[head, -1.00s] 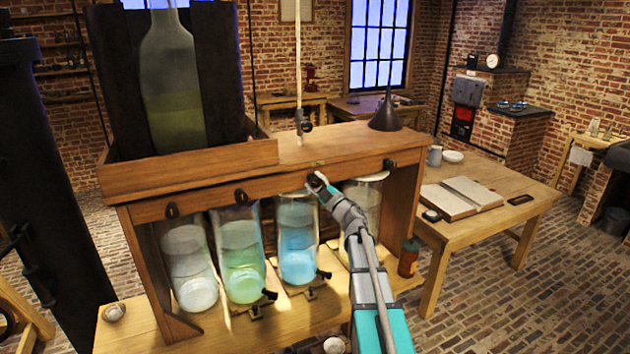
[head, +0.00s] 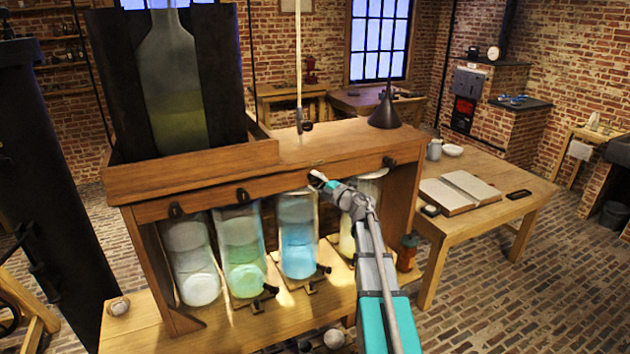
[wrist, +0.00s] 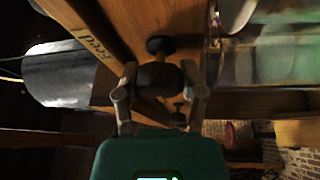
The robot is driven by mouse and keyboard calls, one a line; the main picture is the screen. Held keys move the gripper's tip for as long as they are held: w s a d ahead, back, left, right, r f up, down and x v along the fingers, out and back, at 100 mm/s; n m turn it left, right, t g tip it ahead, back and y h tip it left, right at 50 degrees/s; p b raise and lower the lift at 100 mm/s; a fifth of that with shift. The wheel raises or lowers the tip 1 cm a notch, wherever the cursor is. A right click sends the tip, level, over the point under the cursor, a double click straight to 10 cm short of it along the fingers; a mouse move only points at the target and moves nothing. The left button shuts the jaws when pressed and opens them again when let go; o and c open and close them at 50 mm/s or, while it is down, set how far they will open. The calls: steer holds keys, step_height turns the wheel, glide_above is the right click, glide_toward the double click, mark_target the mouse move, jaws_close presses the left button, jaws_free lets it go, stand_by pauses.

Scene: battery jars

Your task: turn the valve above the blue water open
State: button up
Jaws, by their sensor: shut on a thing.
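The jar of blue water (head: 297,245) stands under the wooden beam, third from the left in the head view. My gripper (head: 318,180) is at the beam's front face just above this jar. In the wrist view my gripper (wrist: 161,92) is shut on a dark rounded valve knob (wrist: 158,78), one finger on each side. In the head view my gripper mostly hides this valve, so I cannot tell how far it is turned. Similar black valves sit above the clear jar (head: 176,210), the green jar (head: 242,195) and at the right (head: 389,162).
A jar of clear water (head: 195,265), a green one (head: 241,255) and a pale one (head: 347,240), partly behind my arm, share the shelf. A large bottle (head: 172,80) and a dark funnel (head: 385,110) stand on top. A brown bottle (head: 407,252) is right of my arm.

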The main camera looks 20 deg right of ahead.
steer(key=o, duration=1.1)
steer(key=shift+o, duration=0.2)
